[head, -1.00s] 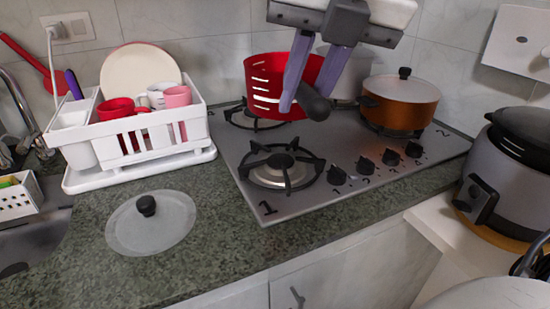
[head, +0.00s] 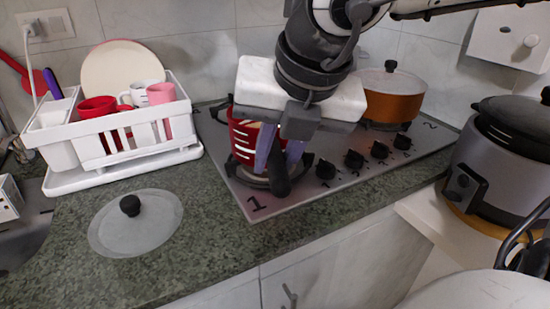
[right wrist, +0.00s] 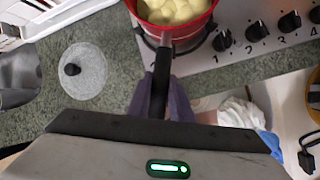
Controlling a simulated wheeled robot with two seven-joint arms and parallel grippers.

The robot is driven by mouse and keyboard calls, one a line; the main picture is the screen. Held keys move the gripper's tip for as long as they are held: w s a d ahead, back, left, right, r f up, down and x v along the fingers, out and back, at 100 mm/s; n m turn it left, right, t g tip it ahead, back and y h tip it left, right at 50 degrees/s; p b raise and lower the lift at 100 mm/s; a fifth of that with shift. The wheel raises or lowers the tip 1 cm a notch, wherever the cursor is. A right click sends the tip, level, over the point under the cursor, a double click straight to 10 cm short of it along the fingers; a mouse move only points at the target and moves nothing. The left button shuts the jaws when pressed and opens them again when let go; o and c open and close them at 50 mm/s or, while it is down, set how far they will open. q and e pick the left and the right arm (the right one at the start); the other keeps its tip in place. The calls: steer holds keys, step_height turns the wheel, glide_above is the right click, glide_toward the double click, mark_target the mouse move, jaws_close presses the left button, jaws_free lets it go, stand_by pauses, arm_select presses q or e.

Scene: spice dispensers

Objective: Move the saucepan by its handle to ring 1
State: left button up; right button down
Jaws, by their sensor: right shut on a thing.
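The red saucepan (head: 243,138) is at ring 1 (head: 252,178), the front-left burner by the printed "1", and hides most of it. The right wrist view shows pale yellow lumps inside the saucepan and its dark handle (right wrist: 160,90) pointing toward me. My right gripper (head: 279,165) is shut on this handle, a purple finger on each side. The pan looks about level over the ring; I cannot tell whether it touches the grate. My left gripper is not in view.
An orange pot (head: 392,97) stands on the back-right burner. Knobs (head: 354,160) line the hob right of the saucepan. A glass lid (head: 150,228) lies on the counter at left, before the white dish rack (head: 130,165). A rice cooker (head: 505,150) stands at right.

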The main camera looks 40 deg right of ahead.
steer(key=shift+r, duration=0.1)
steer(key=c, duration=1.6)
jaws_free()
steer(key=shift+s, duration=0.1)
steer(key=p+v, duration=0.1)
steer(key=v, duration=1)
steer(key=shift+s+a+r, duration=0.15)
steer(key=shift+s+r, duration=0.05)
steer(key=shift+r, duration=0.15)
